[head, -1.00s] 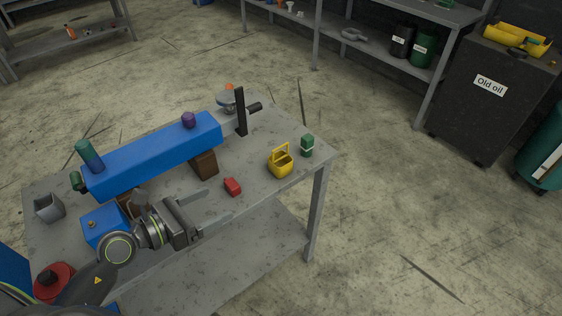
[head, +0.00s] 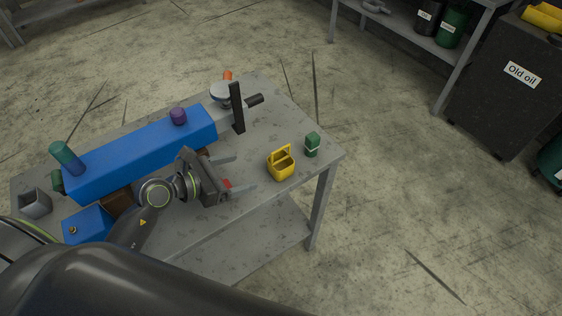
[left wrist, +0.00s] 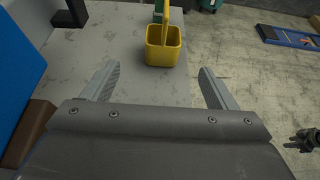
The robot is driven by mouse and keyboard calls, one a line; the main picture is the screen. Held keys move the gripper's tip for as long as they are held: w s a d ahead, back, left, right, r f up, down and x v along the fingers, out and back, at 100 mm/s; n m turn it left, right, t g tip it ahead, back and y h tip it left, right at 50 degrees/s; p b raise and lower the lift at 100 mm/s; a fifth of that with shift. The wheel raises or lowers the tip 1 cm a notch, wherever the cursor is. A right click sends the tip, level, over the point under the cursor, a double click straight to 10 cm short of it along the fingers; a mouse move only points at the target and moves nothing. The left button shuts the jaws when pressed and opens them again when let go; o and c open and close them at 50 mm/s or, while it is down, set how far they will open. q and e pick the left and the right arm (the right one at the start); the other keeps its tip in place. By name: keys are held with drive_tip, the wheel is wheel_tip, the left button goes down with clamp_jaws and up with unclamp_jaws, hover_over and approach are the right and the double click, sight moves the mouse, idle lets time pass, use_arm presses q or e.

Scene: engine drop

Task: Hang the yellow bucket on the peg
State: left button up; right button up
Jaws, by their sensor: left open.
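The yellow bucket (head: 281,168) stands upright on the grey table near its right end, with its handle raised. In the left wrist view the bucket (left wrist: 163,52) is ahead of the fingers, near the middle between them. My left gripper (head: 240,174) is open and empty, low over the table and just left of the bucket, not around it. Its open fingers (left wrist: 158,82) also show in the left wrist view. A black upright post with a peg (head: 254,100) pointing right stands at the back of the table.
The grey table (head: 262,214) holds a long blue block (head: 140,153) on brown supports. A green container (head: 312,144) stands just right of the bucket. A red object (head: 227,184) is partly hidden by my left gripper. Bare tabletop lies between bucket and post.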

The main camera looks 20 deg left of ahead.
sight(289, 160)
use_arm(q)
drive_tip(key=x, duration=0.3)
drive_tip(key=shift+w+d+p, duration=0.1)
drive_tip(key=shift+p, duration=0.2)
drive_tip(key=p+x, duration=0.1)
drive_tip(key=x, duration=0.4)
drive_tip(key=p+x, duration=0.1)
drive_tip(key=x, duration=0.3)
drive_tip(key=shift+w+d+f, duration=0.1)
drive_tip(key=shift+w+d, duration=0.05)
drive_tip(key=shift+d, duration=0.3)
drive_tip(key=shift+w+d+f+p, duration=0.1)
drive_tip(key=shift+w+f+p, duration=0.1)
drive_tip(key=shift+w+p, duration=0.1)
use_arm(e)
drive_tip(key=r, duration=0.3)
drive_tip(key=shift+w+d+r, duration=0.15)
drive_tip(key=shift+w+r, duration=0.1)
drive_tip(key=shift+w, duration=0.15)
use_arm(q)
drive_tip(key=shift+s, duration=0.1)
drive_tip(key=c, duration=1.1)
drive_tip(key=shift+r, duration=5.05)
use_arm(e)
drive_tip(key=shift+w+f, duration=0.1)
drive_tip(key=shift+w, duration=0.05)
